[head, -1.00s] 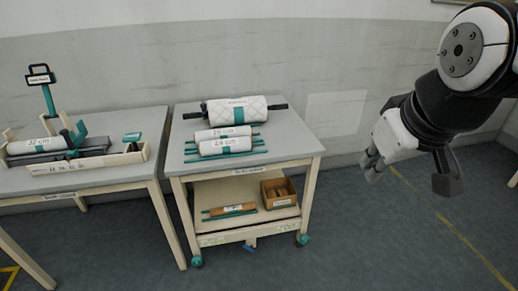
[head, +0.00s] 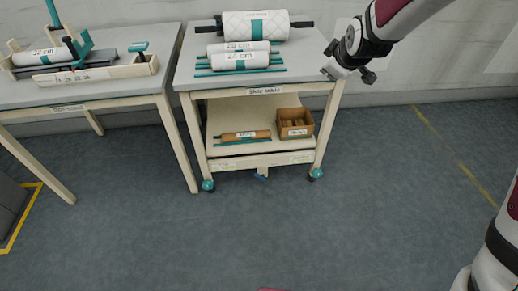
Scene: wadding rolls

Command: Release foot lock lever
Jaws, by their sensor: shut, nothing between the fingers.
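The wheeled cart (head: 238,87) stands in the middle of the head view. A small blue lever (head: 262,177), likely the foot lock lever, hangs below the middle of its bottom front rail, close to the floor. It is too small to tell its exact tilt. My gripper (head: 346,70) is shut and empty. It is in the air at the cart's upper right corner in the picture, well above and to the right of the lever, not touching it.
Teal-trimmed casters (head: 208,185) flank the lever. White rolls (head: 252,25) and teal rods lie on the cart top; a brown box (head: 295,122) and a wooden roll (head: 245,137) lie on its shelf. A workbench (head: 80,93) stands left. The floor in front is clear.

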